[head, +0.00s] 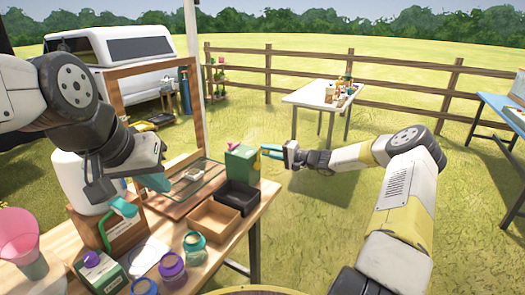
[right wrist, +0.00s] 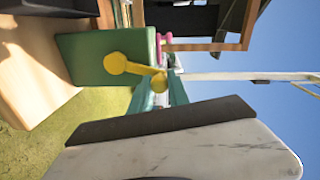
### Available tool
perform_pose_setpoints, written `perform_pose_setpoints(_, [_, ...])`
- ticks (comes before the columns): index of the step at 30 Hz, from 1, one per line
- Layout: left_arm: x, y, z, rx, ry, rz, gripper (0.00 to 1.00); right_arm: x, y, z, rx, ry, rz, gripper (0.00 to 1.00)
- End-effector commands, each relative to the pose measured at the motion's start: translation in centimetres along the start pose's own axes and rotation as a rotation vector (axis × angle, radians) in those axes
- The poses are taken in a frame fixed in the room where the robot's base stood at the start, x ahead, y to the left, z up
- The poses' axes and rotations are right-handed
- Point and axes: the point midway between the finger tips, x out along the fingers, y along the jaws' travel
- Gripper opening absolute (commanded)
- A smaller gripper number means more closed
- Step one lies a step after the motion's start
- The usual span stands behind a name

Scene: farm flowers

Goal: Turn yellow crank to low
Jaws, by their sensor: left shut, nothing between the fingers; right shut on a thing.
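A green box (head: 241,163) stands at the right end of the wooden table, with a pink part (head: 233,146) on top. The yellow crank (right wrist: 126,64) is on a side face of the green box in the right wrist view. My right gripper (head: 270,152) reaches the box from the right, and its teal fingers are shut on the end of the crank arm. The fingers also show in the right wrist view (right wrist: 162,92), partly hiding the crank's end. My left gripper (head: 155,182) is shut and empty over the left part of the table. The crank's setting marks cannot be made out.
A black tray (head: 236,197) and a wooden tray (head: 212,222) sit in front of the green box. Several jars, including a teal one (head: 195,246), and a pink funnel (head: 17,235) stand at the front left. Grass lies open right of the table.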

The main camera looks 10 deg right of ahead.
Motion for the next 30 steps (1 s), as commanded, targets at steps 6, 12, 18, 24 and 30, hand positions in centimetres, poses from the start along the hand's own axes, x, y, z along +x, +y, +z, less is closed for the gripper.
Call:
perform_pose_setpoints(6, [0.0, 0.0, 0.0, 0.0, 0.0, 0.0, 0.0, 0.0, 0.2, 0.1, 0.002, -0.001, 0.004, 0.0])
perform_pose_setpoints(12, [0.0, 0.0, 0.0, 0.0, 0.0, 0.0, 0.0, 0.0, 0.2, 0.1, 0.003, -0.001, 0.003, 0.43])
perform_pose_setpoints(18, [0.0, 0.0, 0.0, 0.0, 0.0, 0.0, 0.0, 0.0, 0.1, 0.1, 0.002, -0.001, 0.002, 0.43])
perform_pose_setpoints(24, [0.0, 0.0, 0.0, 0.0, 0.0, 0.0, 0.0, -0.8, 0.1, -0.1, 0.001, 0.001, 0.003, 0.43])
perform_pose_setpoints(30, [0.0, 0.0, 0.0, 0.0, 0.0, 0.0, 0.0, -4.1, 0.2, -0.1, 0.002, 0.002, 0.004, 0.43])
